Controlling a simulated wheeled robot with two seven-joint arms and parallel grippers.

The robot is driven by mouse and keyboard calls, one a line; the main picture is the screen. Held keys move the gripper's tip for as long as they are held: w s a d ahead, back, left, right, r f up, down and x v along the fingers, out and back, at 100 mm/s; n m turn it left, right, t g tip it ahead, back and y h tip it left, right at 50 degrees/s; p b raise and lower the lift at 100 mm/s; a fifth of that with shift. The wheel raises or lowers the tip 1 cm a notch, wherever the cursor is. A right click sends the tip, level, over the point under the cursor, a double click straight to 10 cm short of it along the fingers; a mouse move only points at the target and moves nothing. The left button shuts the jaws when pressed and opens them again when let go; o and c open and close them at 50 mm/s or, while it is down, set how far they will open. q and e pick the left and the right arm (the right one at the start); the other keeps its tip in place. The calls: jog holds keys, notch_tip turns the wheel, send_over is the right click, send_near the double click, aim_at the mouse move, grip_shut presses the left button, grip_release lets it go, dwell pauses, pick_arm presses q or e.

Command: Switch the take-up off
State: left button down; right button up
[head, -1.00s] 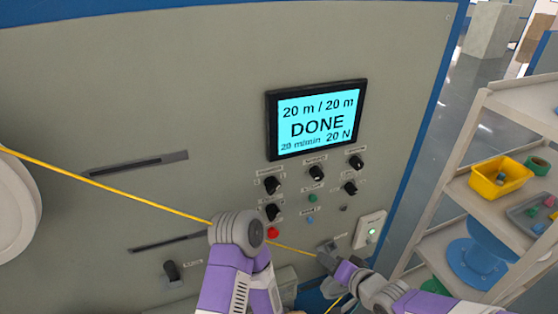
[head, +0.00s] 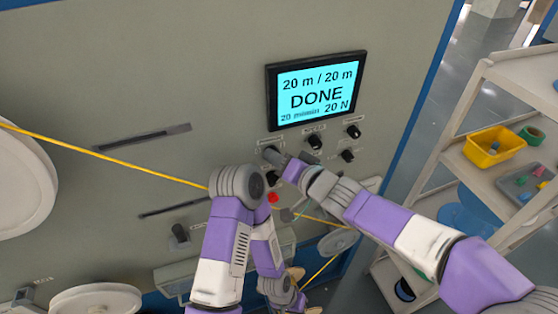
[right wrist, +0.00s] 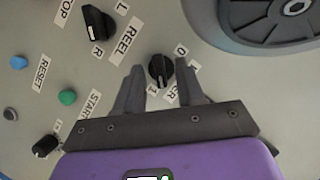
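The take-up switch seems to be the black 0/1 knob (right wrist: 160,71), whose label is partly hidden behind a finger. In the right wrist view it sits between the two fingers of my right gripper (right wrist: 160,85), with visible gaps at each side. Its white pointer faces downward in that view, near the 1. In the head view my right gripper (head: 285,160) is at the upper-left knob (head: 271,154) of the panel. My left arm (head: 238,190) hangs in front of the panel; its fingers are not clear. The screen (head: 315,90) reads DONE, 20 m / 20 m.
The REEL L/R knob (right wrist: 97,22), green START button (right wrist: 67,97) and blue RESET button (right wrist: 19,62) are close by. A yellow cable (head: 125,164) crosses in front of the panel. A shelf with a yellow bin (head: 494,147) stands at right.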

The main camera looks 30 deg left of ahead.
jog(key=shift+a, duration=0.1)
grip_shut()
dwell(0.4)
jog(key=shift+s+a+n+t+h+b, duration=0.15)
jog(key=shift+n+t+h+b, duration=0.85)
jog(key=shift+n+b, duration=1.65)
jog(key=shift+s+a+n+t+h+b, duration=0.15)
jog(key=shift+n+t+h+b, duration=0.95)
jog(key=shift+b, duration=2.8)
jog(key=shift+s+a+n+t+h+b, duration=0.15)
jog(key=shift+n+t+h+b, duration=0.75)
jog(key=shift+n+b, duration=1.9)
jog(key=shift+d+m+t+y+b, duration=0.1)
jog(key=shift+m+t+y+b, duration=0.25)
jog(key=shift+b, duration=0.2)
